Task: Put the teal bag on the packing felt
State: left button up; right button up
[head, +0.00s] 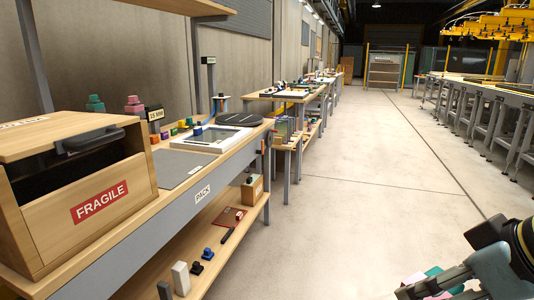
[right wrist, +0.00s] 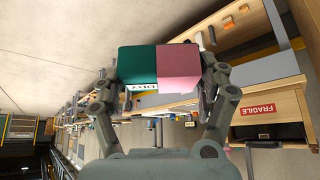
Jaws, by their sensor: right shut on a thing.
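The teal bag (right wrist: 138,66) is a soft-looking block, teal on one half and pink on the other, with a small white label. My right gripper (right wrist: 160,88) is shut on it, one finger on each side. In the head view the bag (head: 436,272) shows only partly at the lower right edge, above the floor and well to the right of the bench. The packing felt appears to be the flat grey mat (head: 184,168) on the bench marked PACK, and it looks bare. My left gripper is not in view.
A wooden FRAGILE box (head: 85,205) stands on the bench to the near left of the mat. A white-framed panel (head: 212,138) and small coloured pieces lie beyond the mat. A lower shelf (head: 190,245) holds several small items. The aisle floor (head: 370,190) is clear.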

aim_at(165, 165)
jog(key=i, duration=0.75)
jog(key=i+u, duration=0.25)
jog(key=u, duration=0.2)
jog(key=i+u, duration=0.25)
jog(key=u, duration=0.2)
jog(key=i+l+u, duration=0.1)
jog(key=i+u, duration=0.15)
jog(key=u, duration=0.2)
